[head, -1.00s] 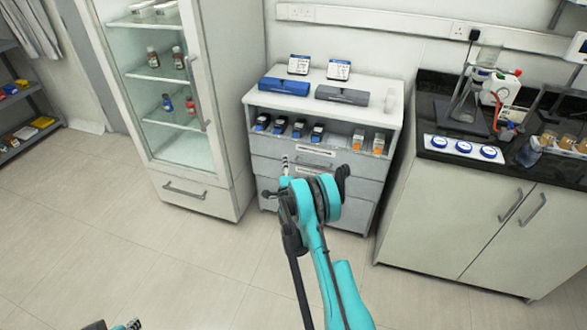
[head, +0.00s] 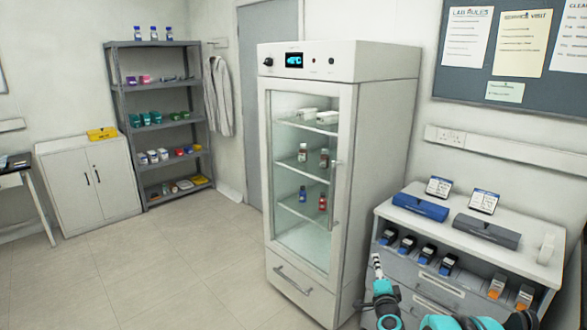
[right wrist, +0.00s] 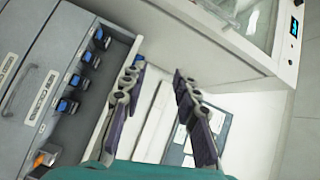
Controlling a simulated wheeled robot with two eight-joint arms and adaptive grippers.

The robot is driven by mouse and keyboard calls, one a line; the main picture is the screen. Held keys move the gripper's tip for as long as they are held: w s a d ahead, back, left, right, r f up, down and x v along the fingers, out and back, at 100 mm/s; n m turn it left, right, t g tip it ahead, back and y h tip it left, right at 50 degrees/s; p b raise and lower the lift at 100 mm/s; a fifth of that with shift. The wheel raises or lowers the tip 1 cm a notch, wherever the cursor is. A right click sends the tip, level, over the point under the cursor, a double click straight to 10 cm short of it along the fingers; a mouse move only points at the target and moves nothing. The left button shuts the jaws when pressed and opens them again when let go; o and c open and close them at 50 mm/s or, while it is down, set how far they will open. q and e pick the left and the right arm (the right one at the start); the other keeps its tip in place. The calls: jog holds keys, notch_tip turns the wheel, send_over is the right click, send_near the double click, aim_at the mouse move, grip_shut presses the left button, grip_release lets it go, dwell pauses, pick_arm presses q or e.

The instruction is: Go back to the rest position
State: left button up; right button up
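My right gripper (head: 377,267) is low at the right of the head view, in front of the grey drawer cabinet (head: 423,303). Its arm comes in from the bottom edge, with teal joints. In the right wrist view the two dark fingers of the right gripper (right wrist: 158,72) stand apart with nothing held between them. My left gripper is not in the head view now.
A glass-door fridge (head: 342,120) stands left of the cabinet, close to the right gripper. Blue and grey cases (head: 420,206) (head: 487,231) lie on the cabinet top. A grey shelf rack (head: 160,125) and white cupboard (head: 88,185) stand far left. The left floor is clear.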

jog(key=s+a+r+n+g+y, duration=0.2)
jog(key=s+a+r+n+y, duration=0.2)
jog(key=s+a+r+n, duration=0.4)
jog(key=s+a+n+g+y, duration=0.2)
jog(key=s+a+n+g, duration=0.1)
jog(key=s+a, duration=0.4)
jog(key=s+d+f+n+g+h, duration=0.1)
jog(key=s+d+f+n+g, duration=0.1)
jog(key=s, duration=1)
jog(key=s+d+f+n+g+h, duration=0.1)
jog(key=s+f, duration=0.5)
jog(key=s, duration=0.7)
jog(key=n+g+h, duration=0.1)
jog(key=n+g, duration=0.1)
jog(key=shift+s+d+n+g, duration=0.2)
jog(key=shift+d+n+g, duration=0.1)
jog(key=shift+d+g, duration=0.1)
